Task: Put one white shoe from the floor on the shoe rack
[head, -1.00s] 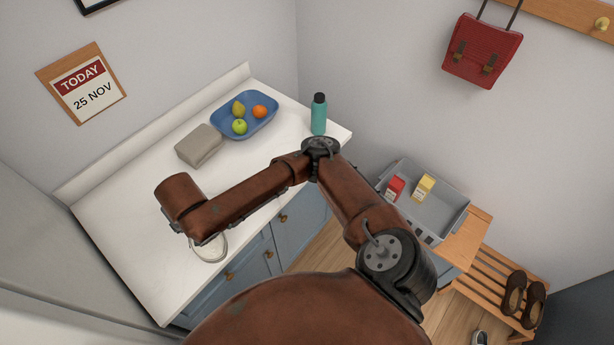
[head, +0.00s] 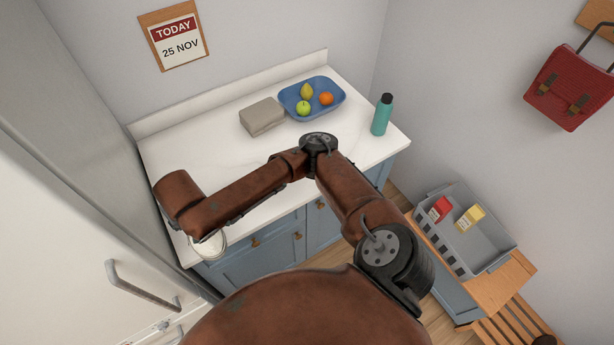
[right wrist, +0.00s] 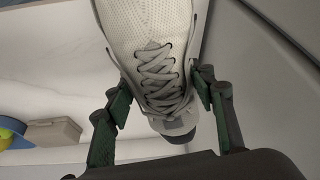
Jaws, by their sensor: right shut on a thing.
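A white shoe (right wrist: 150,40) with grey laces fills the middle of the right wrist view. My right gripper (right wrist: 165,100) is shut on it, with green-padded fingers on both sides of the shoe's lower end. The wooden slatted shoe rack (head: 490,332) shows only in part at the bottom right corner of the head view. A dark brown shoe edge (head: 545,341) shows on it. My left gripper is not in view.
The white counter (head: 200,150) carries a taupe box (head: 262,117), a blue fruit tray (head: 312,98) and a teal bottle (head: 382,115). A grey crate (head: 490,245) with two cartons stands on a wooden-topped cabinet beside the rack. A fridge (head: 80,200) stands at left.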

